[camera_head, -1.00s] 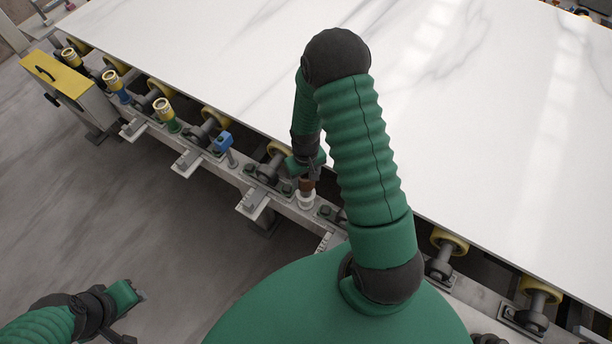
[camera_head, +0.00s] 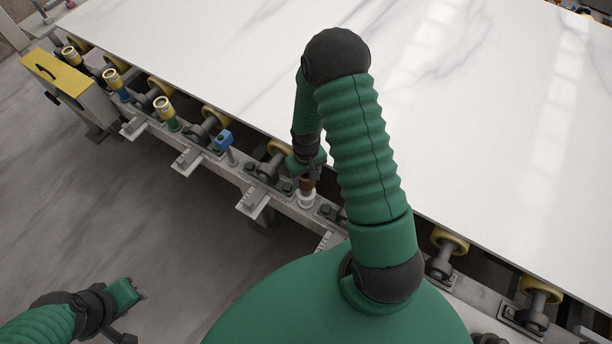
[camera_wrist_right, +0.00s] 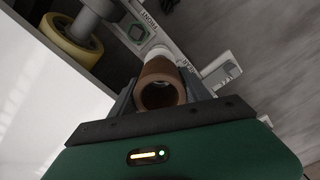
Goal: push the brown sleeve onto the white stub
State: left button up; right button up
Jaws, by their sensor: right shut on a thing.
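The brown sleeve (camera_head: 307,183) is a short tube held between the fingers of my right gripper (camera_head: 308,176). In the right wrist view the sleeve (camera_wrist_right: 161,84) shows its open end, with the right gripper's fingers (camera_wrist_right: 158,92) on both sides. The white stub (camera_head: 306,200) stands on the rail just below the sleeve, and its top (camera_wrist_right: 160,54) shows beyond the sleeve's far end. Sleeve and stub look lined up and close; I cannot tell how far one is over the other. My left gripper (camera_head: 139,292) is at lower left over the floor, its jaws unclear.
The white stone slab (camera_head: 230,60) lies on yellow-rimmed rollers (camera_head: 450,243) beside the rail. A blue block on a post (camera_head: 224,141) and several coloured cylinders with yellow tops (camera_head: 163,108) stand along the rail. A yellow-topped box (camera_head: 55,72) is at the left end. The floor (camera_head: 120,210) is clear.

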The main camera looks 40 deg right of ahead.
aim_at(306, 187)
jog(key=shift+f+b, duration=2.15)
jog(key=shift+f, duration=1.1)
jog(key=o, duration=1.5)
jog(key=shift+o, duration=0.2)
jog(key=shift+r, duration=0.15)
notch_tip(306, 187, up, 16)
jog(key=shift+r, duration=0.25)
